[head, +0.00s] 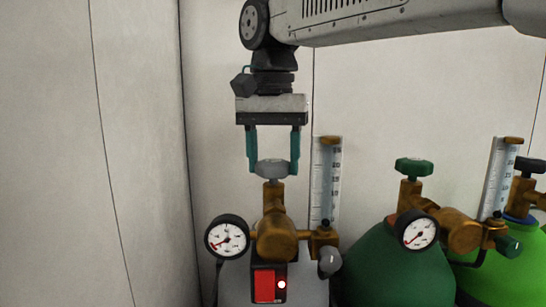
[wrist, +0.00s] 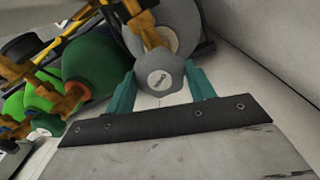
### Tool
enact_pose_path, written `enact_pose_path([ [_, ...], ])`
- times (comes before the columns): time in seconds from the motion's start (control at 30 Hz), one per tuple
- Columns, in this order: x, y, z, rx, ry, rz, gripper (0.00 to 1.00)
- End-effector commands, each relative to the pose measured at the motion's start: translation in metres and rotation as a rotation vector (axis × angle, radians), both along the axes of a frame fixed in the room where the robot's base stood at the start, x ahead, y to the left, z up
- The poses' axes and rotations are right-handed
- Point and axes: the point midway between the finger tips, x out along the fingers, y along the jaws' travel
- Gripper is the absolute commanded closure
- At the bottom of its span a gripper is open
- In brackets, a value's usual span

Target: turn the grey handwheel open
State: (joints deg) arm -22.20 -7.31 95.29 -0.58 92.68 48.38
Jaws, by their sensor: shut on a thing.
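The grey handwheel (head: 272,168) sits on top of the brass valve (head: 274,200) of the grey cylinder (head: 310,291). My gripper (head: 272,166) points straight down from above, and its two teal fingers are shut on the handwheel, one at each side. In the wrist view, the handwheel (wrist: 163,81) shows its lobed top with a small round label whose text I cannot read. My gripper (wrist: 162,88) has a finger on either side of it there too.
A dark green cylinder (head: 385,275) with a green handwheel (head: 413,168) and a bright green cylinder (head: 500,280) stand to the right. Pale walls are close behind and left.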

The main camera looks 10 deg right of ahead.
Motion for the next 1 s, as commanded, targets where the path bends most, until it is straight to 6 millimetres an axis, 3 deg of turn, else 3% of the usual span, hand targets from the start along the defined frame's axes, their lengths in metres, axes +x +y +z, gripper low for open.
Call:
enact_pose_path([
  [1.0, -0.0004, -0.0004, 0.0007, 0.002, -0.002, 0.965, 0.69],
])
